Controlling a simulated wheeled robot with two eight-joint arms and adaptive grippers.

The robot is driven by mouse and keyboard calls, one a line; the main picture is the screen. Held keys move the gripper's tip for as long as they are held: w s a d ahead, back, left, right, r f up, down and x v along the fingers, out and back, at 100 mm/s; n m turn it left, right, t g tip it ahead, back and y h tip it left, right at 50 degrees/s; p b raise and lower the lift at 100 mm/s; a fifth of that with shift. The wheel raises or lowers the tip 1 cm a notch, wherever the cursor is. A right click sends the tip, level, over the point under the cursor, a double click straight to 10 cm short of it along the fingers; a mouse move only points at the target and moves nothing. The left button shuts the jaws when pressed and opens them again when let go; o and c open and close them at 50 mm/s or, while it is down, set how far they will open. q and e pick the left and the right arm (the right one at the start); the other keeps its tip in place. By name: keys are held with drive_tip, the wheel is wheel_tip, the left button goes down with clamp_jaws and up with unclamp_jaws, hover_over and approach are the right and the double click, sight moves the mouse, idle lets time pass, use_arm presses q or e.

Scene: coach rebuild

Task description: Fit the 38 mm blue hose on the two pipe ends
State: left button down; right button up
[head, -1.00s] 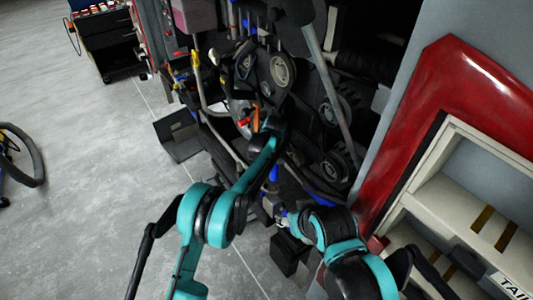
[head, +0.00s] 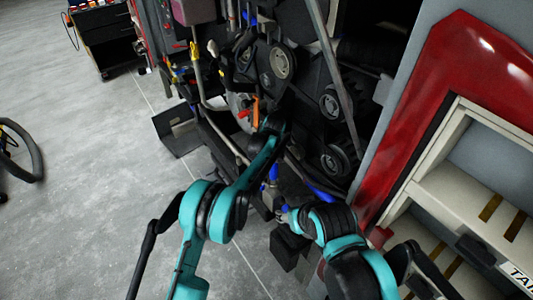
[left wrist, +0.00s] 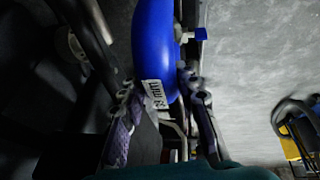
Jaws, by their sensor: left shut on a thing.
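The blue hose (left wrist: 154,45) runs down through the left wrist view and bears a white label ending in "mm"; its digits are hard to read. My left gripper (left wrist: 162,112) is shut on the hose near this label, one finger on each side. In the head view my left arm reaches into the engine bay, and its fingertips are hidden. Blue pieces show low in the bay (head: 323,192), but I cannot tell which is the hose. My right gripper (head: 285,213) is low at the bay's edge, too small and dark to read. I cannot make out the two pipe ends.
Pulleys (head: 282,63), a slanting grey bar (head: 333,75) and pipes crowd the bay around my arms. A red body panel (head: 455,75) and pale shelf frame (head: 440,160) stand at the right. The grey floor (head: 90,140) at the left is mostly clear.

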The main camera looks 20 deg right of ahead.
use_arm(q)
drive_tip(key=shift+s+f, duration=0.1)
drive_tip(key=shift+f, duration=0.1)
idle(0.6)
drive_tip(key=shift+f+b, duration=0.45)
drive_tip(key=shift+b, duration=0.1)
drive_tip(key=shift+f+b, duration=0.45)
drive_tip(key=shift+f, duration=0.2)
idle(0.4)
drive_tip(key=shift+f+b, duration=0.45)
drive_tip(key=shift+f, duration=0.25)
drive_tip(key=shift+f+b, duration=0.3)
drive_tip(key=shift+f, duration=0.15)
